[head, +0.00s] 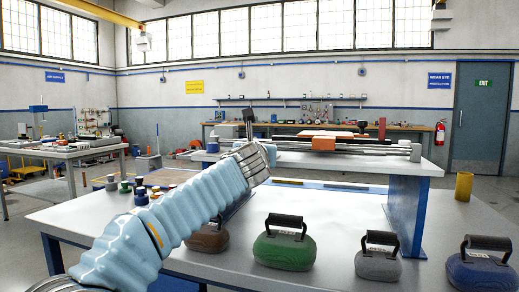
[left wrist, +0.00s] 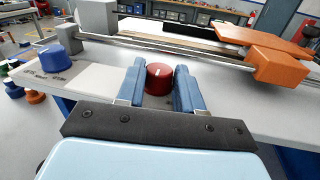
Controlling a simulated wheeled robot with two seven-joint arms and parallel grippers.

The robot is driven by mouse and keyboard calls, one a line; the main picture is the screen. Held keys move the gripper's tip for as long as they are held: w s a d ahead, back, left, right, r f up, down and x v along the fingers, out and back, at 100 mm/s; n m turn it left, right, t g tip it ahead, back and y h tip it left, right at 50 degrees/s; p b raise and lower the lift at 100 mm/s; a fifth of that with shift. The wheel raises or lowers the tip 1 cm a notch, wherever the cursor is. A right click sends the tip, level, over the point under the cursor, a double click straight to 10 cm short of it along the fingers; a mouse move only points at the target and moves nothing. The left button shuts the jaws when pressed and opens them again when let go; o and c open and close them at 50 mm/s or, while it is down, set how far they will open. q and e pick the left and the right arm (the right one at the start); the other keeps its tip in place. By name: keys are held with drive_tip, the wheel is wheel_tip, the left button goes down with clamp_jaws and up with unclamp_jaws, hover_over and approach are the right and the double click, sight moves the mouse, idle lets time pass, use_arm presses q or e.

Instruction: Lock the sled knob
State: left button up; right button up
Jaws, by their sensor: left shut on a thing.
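A dark red round knob (left wrist: 160,79) with a white line on its top shows in the left wrist view, on the pale table top. My left gripper (left wrist: 160,90) has its two blue fingers on either side of the knob and is shut on it. In the head view my left gripper (head: 258,150) is at the raised table's left end, and the red knob is hidden there. The orange sled (left wrist: 278,66) sits on metal rails (left wrist: 160,52) behind and right of the knob; it also shows in the head view (head: 325,143). My right gripper is out of view.
A blue knob (left wrist: 60,58) stands left of the red one, beside a printed label. Weights with black handles, one green (head: 284,250), one grey (head: 378,264) and one blue (head: 484,271), stand on the front table (head: 335,215). A yellow cup (head: 464,186) is at right.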

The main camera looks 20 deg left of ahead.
use_arm(q)
drive_tip(key=shift+a+h, duration=0.1)
drive_tip(key=shift+h, duration=0.2)
drive_tip(key=shift+a+m+h+p, duration=0.3)
drive_tip(key=shift+m+h+p, duration=0.15)
drive_tip(key=shift+m+h, duration=0.7)
drive_tip(key=shift+a+m+h, duration=0.15)
drive_tip(key=shift+m+h, duration=0.3)
drive_tip(key=shift+h, duration=0.4)
drive_tip(key=shift+a+m+h, duration=0.15)
drive_tip(key=shift+m+h, duration=0.25)
drive_tip(key=shift+h, duration=0.4)
drive_tip(key=shift+w+m+g+h, duration=0.1)
drive_tip(key=shift+m+g+h, duration=0.7)
drive_tip(key=shift+m+h, duration=1.05)
drive_tip(key=shift+a+h, duration=0.1)
drive_tip(key=shift+h, duration=0.75)
drive_tip(key=o, duration=1)
